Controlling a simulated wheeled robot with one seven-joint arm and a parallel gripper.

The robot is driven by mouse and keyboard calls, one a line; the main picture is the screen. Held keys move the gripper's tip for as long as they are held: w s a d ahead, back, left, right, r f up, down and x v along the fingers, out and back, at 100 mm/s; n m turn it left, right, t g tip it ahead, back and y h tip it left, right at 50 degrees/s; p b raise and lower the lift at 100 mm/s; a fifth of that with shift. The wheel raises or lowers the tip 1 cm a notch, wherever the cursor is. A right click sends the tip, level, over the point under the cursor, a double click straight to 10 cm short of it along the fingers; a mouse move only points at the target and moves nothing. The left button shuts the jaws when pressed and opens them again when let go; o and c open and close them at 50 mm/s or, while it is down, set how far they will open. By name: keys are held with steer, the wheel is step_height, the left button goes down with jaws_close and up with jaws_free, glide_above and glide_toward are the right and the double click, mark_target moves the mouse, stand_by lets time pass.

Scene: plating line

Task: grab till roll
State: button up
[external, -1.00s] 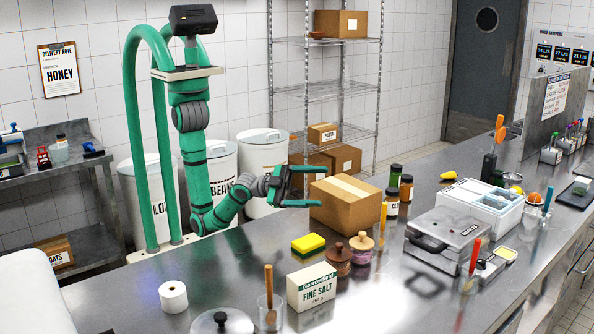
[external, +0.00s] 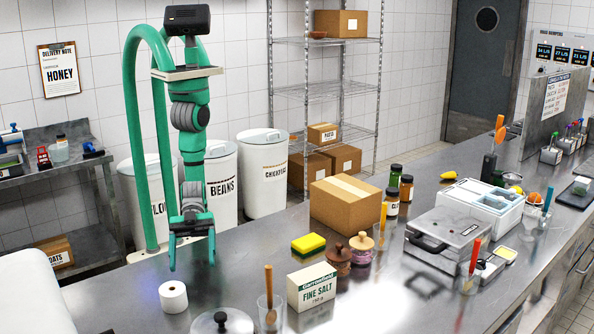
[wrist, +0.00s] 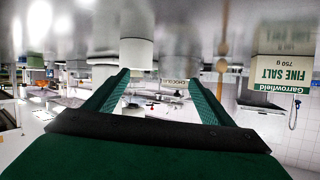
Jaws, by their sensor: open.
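The till roll (external: 173,297) is a small white roll standing on the steel counter at the front left. In the wrist view, which appears upside down, a white cylinder (wrist: 136,53) that looks like the roll is ahead of the left finger's tip. My gripper (external: 191,264) is open and empty, its fingers pointing toward the counter's front. It is behind the roll and slightly to its right, apart from it. In the wrist view the fingers (wrist: 159,78) are spread with nothing between them.
A glass with a wooden handle (external: 269,312), a lidded pot (external: 222,322) and a fine salt box (external: 312,287) stand right of the roll. A yellow sponge (external: 308,244) and cardboard box (external: 345,205) are farther back.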

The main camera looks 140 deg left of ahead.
mark_target(176, 283)
steer(key=d, duration=0.1)
steer(key=s+d, duration=0.1)
steer(key=s+g, duration=0.1)
steer(key=shift+d+f+h, duration=0.25)
steer(key=shift+d+h, duration=0.15)
steer(key=shift+w+d+f, duration=0.1)
steer(key=shift+d, duration=0.2)
steer(key=x, duration=0.5)
steer(key=shift+s+f+x, duration=0.1)
steer(key=shift+x, duration=0.8)
steer(key=shift+s+f+x, duration=0.1)
steer(key=shift+f+x, duration=0.05)
steer(key=shift+x, duration=0.75)
steer(key=shift+s+f+x, duration=0.1)
steer(key=shift+x, duration=0.8)
steer(key=shift+d, duration=0.15)
steer(key=c, duration=1.2)
